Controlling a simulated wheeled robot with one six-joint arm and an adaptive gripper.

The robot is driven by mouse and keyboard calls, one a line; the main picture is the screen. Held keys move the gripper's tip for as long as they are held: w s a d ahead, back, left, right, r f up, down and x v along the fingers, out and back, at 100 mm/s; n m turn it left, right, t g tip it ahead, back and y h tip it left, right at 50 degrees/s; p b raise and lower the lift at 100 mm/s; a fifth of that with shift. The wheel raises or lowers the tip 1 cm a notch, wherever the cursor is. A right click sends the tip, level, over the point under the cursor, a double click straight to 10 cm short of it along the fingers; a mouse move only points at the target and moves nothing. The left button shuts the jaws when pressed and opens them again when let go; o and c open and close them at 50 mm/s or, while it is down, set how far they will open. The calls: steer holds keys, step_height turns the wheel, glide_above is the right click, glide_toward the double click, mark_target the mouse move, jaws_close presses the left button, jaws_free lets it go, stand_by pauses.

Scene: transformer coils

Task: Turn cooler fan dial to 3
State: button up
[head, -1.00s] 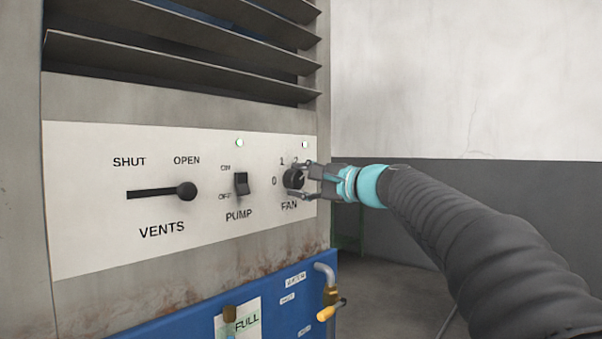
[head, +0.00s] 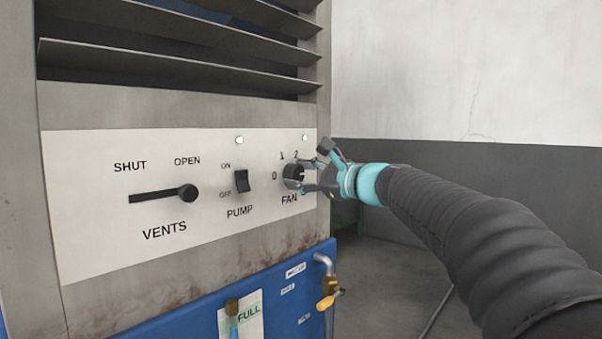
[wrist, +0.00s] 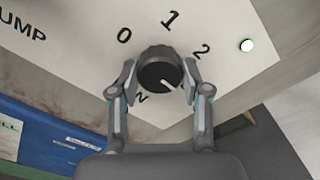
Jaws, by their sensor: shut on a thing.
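The fan dial (wrist: 158,65) is a round black knob with a white pointer line. It sits on the white control panel (head: 95,235) above the word FAN. In the wrist view the marks 0, 1 and 2 show around it. The pointer is towards the lower right, past the 2. No 3 is visible; my right finger covers part of that side. My gripper (wrist: 159,86) is shut on the dial, one finger on each side. In the head view my gripper (head: 297,176) reaches the dial from the right and partly covers it.
The pump switch (head: 241,181) and the vents slider knob (head: 187,193) are left of the dial. Two lit lamps (head: 239,140) (head: 305,138) are above. A pipe with a yellow-handled tap (head: 327,301) is below. Open floor lies to the right.

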stand_by(0.3)
steer(key=o, duration=1.1)
steer(key=shift+a, duration=0.1)
steer(key=shift+o, duration=0.2)
steer(key=v, duration=1.2)
